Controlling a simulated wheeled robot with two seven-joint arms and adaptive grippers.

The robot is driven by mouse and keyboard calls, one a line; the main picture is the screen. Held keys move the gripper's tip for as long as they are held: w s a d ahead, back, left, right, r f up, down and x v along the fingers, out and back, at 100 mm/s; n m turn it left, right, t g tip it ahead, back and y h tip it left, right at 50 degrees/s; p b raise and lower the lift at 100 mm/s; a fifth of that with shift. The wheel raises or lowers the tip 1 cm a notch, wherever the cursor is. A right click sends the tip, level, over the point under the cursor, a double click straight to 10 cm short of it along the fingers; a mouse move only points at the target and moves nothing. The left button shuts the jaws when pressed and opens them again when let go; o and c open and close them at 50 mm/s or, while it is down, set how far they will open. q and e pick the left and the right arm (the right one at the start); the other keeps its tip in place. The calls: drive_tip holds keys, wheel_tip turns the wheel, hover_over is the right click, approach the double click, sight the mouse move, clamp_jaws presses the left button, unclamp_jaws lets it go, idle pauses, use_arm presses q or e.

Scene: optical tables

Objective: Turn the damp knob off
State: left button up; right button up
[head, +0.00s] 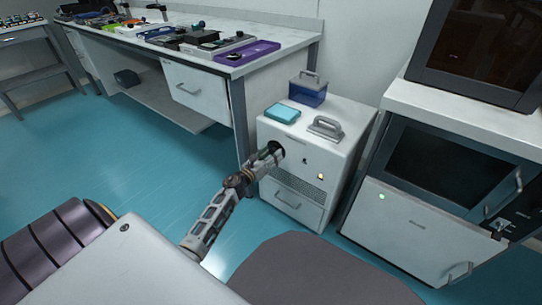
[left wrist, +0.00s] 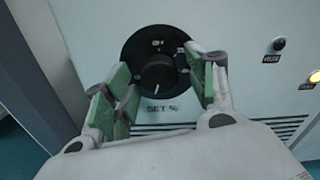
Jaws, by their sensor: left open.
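The damp knob (left wrist: 158,77) is a round black dial with a white pointer line, on a black disc on the front of a white cabinet. The label "SET %" is printed below it. In the left wrist view the pointer points downward. My left gripper (left wrist: 165,92) is open, its green-padded fingers on either side of the knob; I cannot tell whether they touch it. In the head view the left gripper (head: 262,160) is at the dark dial (head: 275,150) on the cabinet's upper left front and partly covers it. My right gripper is not in view.
A small dark button (left wrist: 278,44) and a lit yellow button (left wrist: 314,77) sit right of the knob. A long bench (head: 270,60) stands left, another cabinet right.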

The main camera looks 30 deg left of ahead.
use_arm(q)
drive_tip(key=shift+w, duration=0.1)
drive_tip(key=c, duration=1)
drive_tip(key=shift+c, duration=0.2)
